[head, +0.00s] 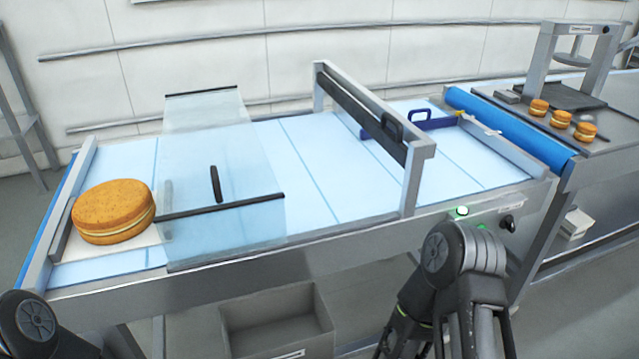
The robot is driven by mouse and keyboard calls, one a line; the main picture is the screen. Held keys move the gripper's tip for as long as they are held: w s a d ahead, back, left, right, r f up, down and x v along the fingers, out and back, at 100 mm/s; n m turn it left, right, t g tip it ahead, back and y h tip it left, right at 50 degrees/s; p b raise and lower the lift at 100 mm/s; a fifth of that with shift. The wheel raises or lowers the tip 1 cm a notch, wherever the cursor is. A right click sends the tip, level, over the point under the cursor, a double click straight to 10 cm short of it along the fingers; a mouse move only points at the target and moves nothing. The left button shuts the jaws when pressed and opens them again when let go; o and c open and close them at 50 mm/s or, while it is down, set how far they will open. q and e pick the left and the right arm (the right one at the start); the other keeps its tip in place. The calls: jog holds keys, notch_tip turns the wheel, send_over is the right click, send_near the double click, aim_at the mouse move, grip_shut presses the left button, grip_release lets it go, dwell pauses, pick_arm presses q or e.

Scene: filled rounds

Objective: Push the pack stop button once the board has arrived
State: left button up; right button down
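A large filled round cake (113,211) sits on a thin pale board (85,249) at the left end of the conveyor belt (300,165). On the front rail, to the right, are a lit green-white button (462,211) and a black knob (507,223). Their labels are too small to read, so I cannot tell which is the pack stop. My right arm rises just below the button, bent at a joint. Part of my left arm shows in the bottom left corner. Neither gripper's fingertips can be made out.
A clear guard with a black handle (215,184) spans the belt right of the cake. A grey gate frame (365,120) crosses further right, with a blue-handled tool (420,124) behind it. Small filled rounds (561,118) sit on the right-hand station. A grey bin (278,330) stands below.

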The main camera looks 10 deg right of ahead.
pick_arm(q)
grip_shut()
dwell(0.3)
dwell(1.4)
